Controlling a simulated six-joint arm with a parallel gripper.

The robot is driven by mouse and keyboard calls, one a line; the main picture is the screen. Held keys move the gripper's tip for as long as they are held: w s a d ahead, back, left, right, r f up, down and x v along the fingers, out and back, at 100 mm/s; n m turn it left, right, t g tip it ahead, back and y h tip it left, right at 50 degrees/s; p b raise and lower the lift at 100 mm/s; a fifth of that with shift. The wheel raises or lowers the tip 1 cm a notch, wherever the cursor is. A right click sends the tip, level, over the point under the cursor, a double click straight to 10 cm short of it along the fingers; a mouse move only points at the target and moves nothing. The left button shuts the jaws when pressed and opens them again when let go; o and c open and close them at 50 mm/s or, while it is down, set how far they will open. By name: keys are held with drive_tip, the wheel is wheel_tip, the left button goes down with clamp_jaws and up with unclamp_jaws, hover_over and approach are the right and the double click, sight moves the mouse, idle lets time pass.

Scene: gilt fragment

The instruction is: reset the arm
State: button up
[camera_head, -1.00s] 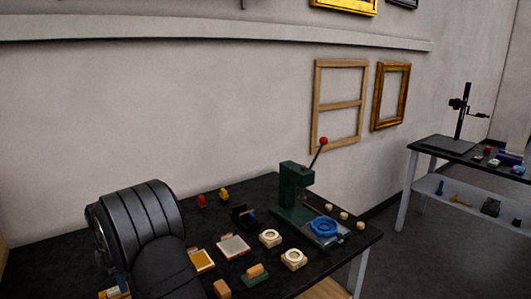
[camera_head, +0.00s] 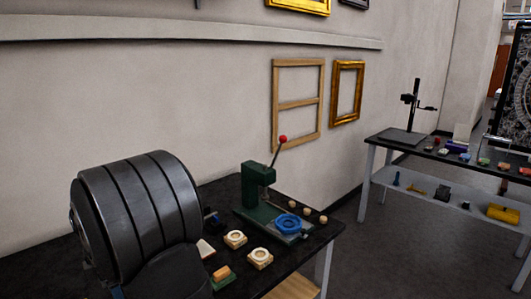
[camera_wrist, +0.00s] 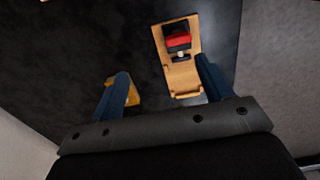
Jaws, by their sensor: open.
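My gripper (camera_wrist: 165,92) shows in the wrist view with its two blue fingers spread apart and nothing between them. Beyond the fingers lies a black tabletop (camera_wrist: 75,60). A wooden holder (camera_wrist: 185,75) with a red and black item (camera_wrist: 178,41) on it lies by the right finger. A yellow-orange piece (camera_wrist: 134,92) is partly hidden behind the left finger. In the head view my dark, banded arm link fills the lower left, and the gripper itself is not visible there.
On the black bench stands a green press (camera_head: 256,192) with a red-knobbed lever and a blue ring (camera_head: 287,223). Cream round-topped blocks (camera_head: 235,239) and a green-based brush (camera_head: 221,275) sit nearer. A second table (camera_head: 400,140) stands at right beyond open floor. Frames (camera_head: 298,103) hang on the wall.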

drive_tip(key=s+d, duration=0.4)
drive_tip(key=s, duration=0.1)
drive_tip(key=s+a+f, duration=0.1)
drive_tip(key=a+f, duration=0.1)
drive_tip(key=s+a+f, duration=0.1)
drive_tip(key=a+f, duration=0.1)
drive_tip(key=a, duration=0.1)
drive_tip(key=s+a+f, duration=0.2)
drive_tip(key=shift+a, duration=0.4)
drive_tip(key=shift+r, duration=0.1)
drive_tip(key=w+d+r, duration=0.5)
drive_tip(key=d+r, duration=0.1)
drive_tip(key=d, duration=0.3)
drive_tip(key=w+a, duration=0.5)
drive_tip(key=a, duration=0.1)
drive_tip(key=shift+w+a+f, duration=0.15)
drive_tip(key=shift+a, duration=0.1)
drive_tip(key=shift+d, duration=0.1)
